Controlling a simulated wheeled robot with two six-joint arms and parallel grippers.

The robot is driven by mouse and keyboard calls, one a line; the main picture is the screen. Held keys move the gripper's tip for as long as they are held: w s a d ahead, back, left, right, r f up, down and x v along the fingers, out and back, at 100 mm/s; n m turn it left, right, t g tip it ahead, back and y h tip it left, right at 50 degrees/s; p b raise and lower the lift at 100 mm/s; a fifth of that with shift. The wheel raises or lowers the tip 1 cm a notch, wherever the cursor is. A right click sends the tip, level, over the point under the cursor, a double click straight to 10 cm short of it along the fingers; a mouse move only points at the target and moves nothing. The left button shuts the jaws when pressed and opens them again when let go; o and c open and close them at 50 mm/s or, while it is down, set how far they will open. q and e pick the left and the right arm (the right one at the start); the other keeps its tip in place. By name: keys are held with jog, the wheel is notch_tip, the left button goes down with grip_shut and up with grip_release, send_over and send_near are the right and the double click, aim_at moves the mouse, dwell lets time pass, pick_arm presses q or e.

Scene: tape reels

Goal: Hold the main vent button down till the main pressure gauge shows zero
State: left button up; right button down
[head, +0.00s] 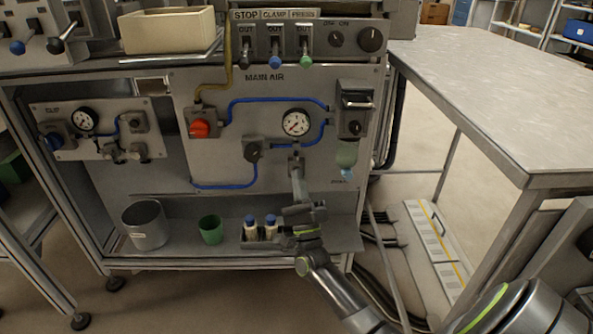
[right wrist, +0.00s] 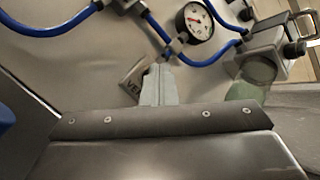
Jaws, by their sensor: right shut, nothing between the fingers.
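The main pressure gauge (head: 296,123) is a round white dial on the MAIN AIR panel (head: 225,160). It also shows in the right wrist view (right wrist: 194,21). Its needle is off to one side, but the exact reading is too small to tell. My right gripper (head: 296,165) is shut and empty, its fingertips up at the panel just below the gauge. In the right wrist view the fingertips (right wrist: 158,72) cover the spot beside a partly hidden label starting "VE". The vent button is hidden behind them, so contact cannot be seen. My left gripper is out of view.
A red knob (head: 200,129), blue hoses and a filter bowl (head: 346,155) are on the same panel. A metal can (head: 146,225), a green cup (head: 211,230) and small bottles (head: 260,228) stand on the shelf below. A grey table (head: 490,90) is at right.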

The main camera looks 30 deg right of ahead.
jog(key=shift+s, duration=0.1)
jog(key=shift+s+a, duration=0.4)
jog(key=shift+s, duration=0.15)
jog(key=shift+s+a+p, duration=0.15)
jog(key=shift+s+a, duration=0.3)
jog(key=shift+s, duration=0.25)
jog(key=shift+s+a+p, duration=0.2)
jog(key=shift+s+a, duration=0.2)
jog(key=shift+s, duration=0.35)
jog(key=shift+s+a+p, duration=0.15)
jog(key=shift+s+a, duration=0.3)
jog(key=shift+s, duration=0.25)
